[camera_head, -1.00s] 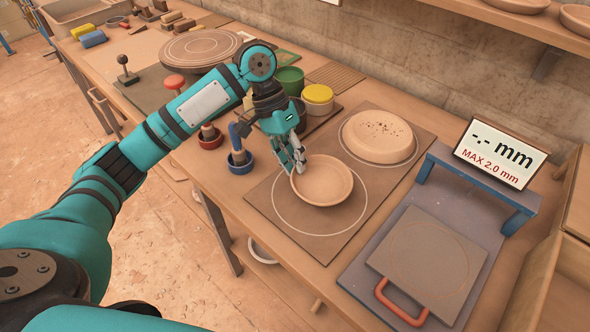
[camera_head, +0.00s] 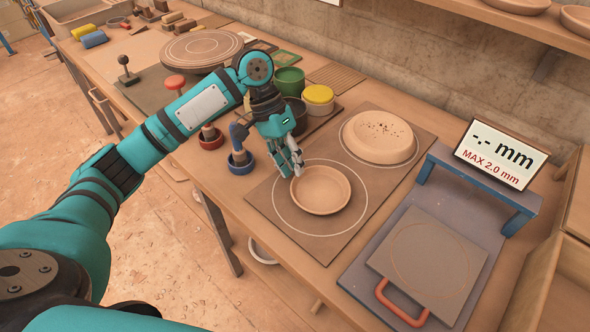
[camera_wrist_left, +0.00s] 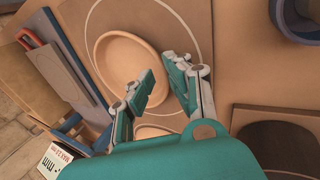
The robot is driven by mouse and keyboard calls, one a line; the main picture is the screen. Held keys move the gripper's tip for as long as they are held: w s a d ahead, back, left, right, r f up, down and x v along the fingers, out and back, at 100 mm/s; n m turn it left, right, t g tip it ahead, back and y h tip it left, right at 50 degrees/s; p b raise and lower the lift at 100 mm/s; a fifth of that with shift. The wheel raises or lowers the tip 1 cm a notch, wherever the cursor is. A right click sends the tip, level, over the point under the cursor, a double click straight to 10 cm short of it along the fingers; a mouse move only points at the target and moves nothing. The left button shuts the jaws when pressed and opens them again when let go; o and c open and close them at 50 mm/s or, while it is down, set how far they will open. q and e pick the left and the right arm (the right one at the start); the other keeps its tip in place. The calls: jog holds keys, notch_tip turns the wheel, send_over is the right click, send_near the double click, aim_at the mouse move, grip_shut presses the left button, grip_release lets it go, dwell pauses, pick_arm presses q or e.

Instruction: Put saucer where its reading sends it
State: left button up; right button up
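The saucer (camera_head: 321,191), a shallow tan clay dish, sits upright inside the white circle on the near part of the dark mat (camera_head: 273,223); it also shows in the wrist view (camera_wrist_left: 130,68). My left gripper (camera_head: 289,170) is at the saucer's left rim. Its fingers (camera_wrist_left: 168,68) stand apart in the wrist view, one over the saucer and one outside it. The gauge display (camera_head: 500,152) reads "-.- mm" with "MAX 2.0 mm" below. The gauge's grey plate (camera_head: 430,258) with an orange circle is empty. My right gripper is out of view.
A speckled clay piece (camera_head: 380,137) occupies the mat's far circle. The gauge's blue bridge (camera_head: 480,187) and red handle (camera_head: 402,304) stand to the right. A blue cup (camera_head: 240,162), green pot (camera_head: 289,80) and yellow-lidded jar (camera_head: 318,98) are near my arm. A wooden bin (camera_head: 540,268) is far right.

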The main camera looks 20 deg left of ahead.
pick_arm(q)
jog(key=v, duration=0.9)
jog(key=shift+a+r, duration=0.15)
jog(key=shift+r, duration=0.2)
